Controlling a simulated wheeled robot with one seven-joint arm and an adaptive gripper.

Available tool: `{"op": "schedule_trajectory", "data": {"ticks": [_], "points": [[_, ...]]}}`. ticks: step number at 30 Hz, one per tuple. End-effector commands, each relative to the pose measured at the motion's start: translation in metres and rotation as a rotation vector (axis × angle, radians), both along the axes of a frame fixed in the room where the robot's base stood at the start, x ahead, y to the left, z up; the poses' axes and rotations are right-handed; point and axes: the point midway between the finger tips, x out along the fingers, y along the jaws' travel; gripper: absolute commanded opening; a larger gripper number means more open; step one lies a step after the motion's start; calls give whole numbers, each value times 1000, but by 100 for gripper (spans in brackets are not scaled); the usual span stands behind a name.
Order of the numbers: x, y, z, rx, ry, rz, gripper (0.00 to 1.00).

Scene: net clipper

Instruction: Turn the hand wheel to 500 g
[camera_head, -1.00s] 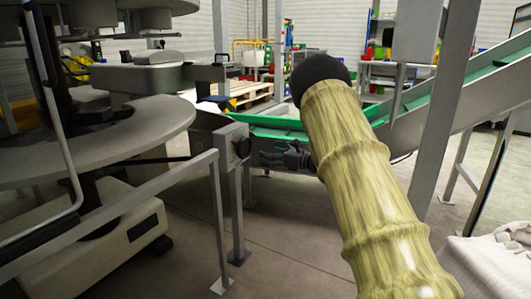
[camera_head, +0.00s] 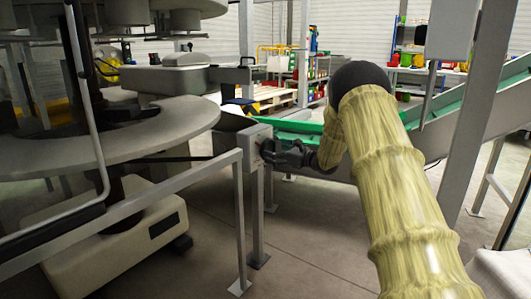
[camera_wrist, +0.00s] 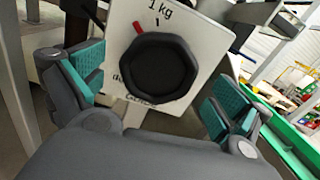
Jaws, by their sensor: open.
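The hand wheel (camera_wrist: 160,67) is a black, many-sided knob on a white plate (camera_wrist: 209,40) in the wrist view. The plate reads "1 kg" at the top above a short black tick; more lettering below the wheel is partly hidden. A red mark (camera_wrist: 139,27) shows at the wheel's upper left, just left of the tick. My gripper (camera_wrist: 157,90) is open, with one teal-padded finger on either side of the wheel and visible gaps to both. In the head view my gripper (camera_head: 277,153) is close to the grey box (camera_head: 252,146), hiding most of the wheel.
A grey metal railing (camera_head: 200,178) stands left of the box, near a large round machine table (camera_head: 110,143). A green conveyor (camera_head: 465,100) slopes up behind my arm. A grey post (camera_head: 476,110) stands right of my arm. The floor below is clear.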

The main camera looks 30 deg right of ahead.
Motion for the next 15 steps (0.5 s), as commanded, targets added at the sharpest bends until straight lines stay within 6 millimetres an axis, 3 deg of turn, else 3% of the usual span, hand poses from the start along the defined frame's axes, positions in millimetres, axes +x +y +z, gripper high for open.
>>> {"op": "schedule_trajectory", "data": {"ticks": [6,15], "points": [[27,11,-2,-1,-1,1,100],[41,17,0,0,0,0,100]]}}
